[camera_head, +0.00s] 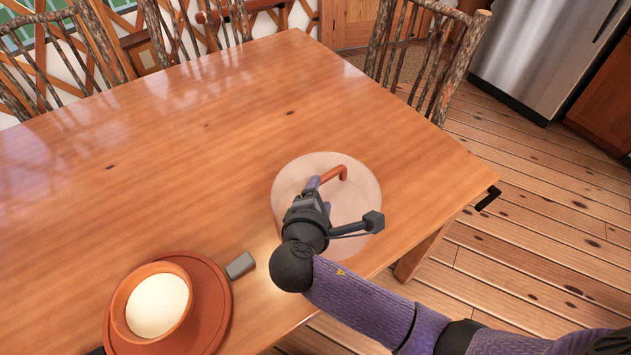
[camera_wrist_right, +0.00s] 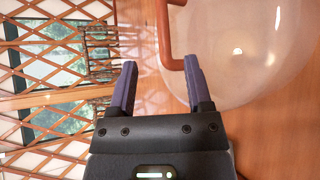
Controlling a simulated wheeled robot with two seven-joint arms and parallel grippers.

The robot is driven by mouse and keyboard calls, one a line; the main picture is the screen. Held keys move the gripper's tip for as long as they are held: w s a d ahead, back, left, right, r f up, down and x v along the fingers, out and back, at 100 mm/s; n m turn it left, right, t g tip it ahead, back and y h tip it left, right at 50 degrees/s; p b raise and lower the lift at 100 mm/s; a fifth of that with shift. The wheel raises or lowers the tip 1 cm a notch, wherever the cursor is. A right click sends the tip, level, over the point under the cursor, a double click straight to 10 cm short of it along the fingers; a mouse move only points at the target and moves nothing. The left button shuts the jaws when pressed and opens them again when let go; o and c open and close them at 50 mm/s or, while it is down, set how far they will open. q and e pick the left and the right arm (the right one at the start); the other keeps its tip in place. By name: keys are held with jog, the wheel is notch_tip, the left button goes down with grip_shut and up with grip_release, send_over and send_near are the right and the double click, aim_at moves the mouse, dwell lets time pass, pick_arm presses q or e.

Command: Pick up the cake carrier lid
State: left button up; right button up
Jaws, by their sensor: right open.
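The cake carrier lid is a clear, round dome (camera_head: 358,212) with a bent reddish-brown handle (camera_head: 335,174) on top. It rests on the wooden table near its right edge. My right gripper (camera_head: 313,187) is open above the lid, beside the handle. In the right wrist view, the dome (camera_wrist_right: 245,60) fills the upper right. The handle (camera_wrist_right: 164,38) lies just beyond the open fingertips (camera_wrist_right: 158,75), closer to the right finger, which hides part of it. I cannot tell whether the handle is between the fingers. My forearm and hand cover the lid's lower left. My left gripper is not in view.
A terracotta bowl (camera_head: 122,304) with pale contents stands on a round brown board (camera_head: 216,310) at the table's lower left. A small grey block (camera_head: 240,265) lies beside it. The middle of the table (camera_head: 190,150) is clear. Twig-backed chairs (camera_head: 425,45) stand along the far side.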

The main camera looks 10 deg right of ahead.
aim_at(325, 180)
jog(key=b+x, duration=0.1)
jog(key=x, duration=0.2)
jog(key=b+x, duration=0.2)
jog(key=x, duration=0.2)
jog(key=shift+w+f, duration=0.1)
jog(key=shift+f, duration=0.4)
jog(key=shift+w, duration=0.15)
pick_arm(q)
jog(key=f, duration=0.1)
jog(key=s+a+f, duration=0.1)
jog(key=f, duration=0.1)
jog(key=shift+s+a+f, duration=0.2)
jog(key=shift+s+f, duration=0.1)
pick_arm(e)
jog(key=shift+r, duration=0.1)
grip_shut()
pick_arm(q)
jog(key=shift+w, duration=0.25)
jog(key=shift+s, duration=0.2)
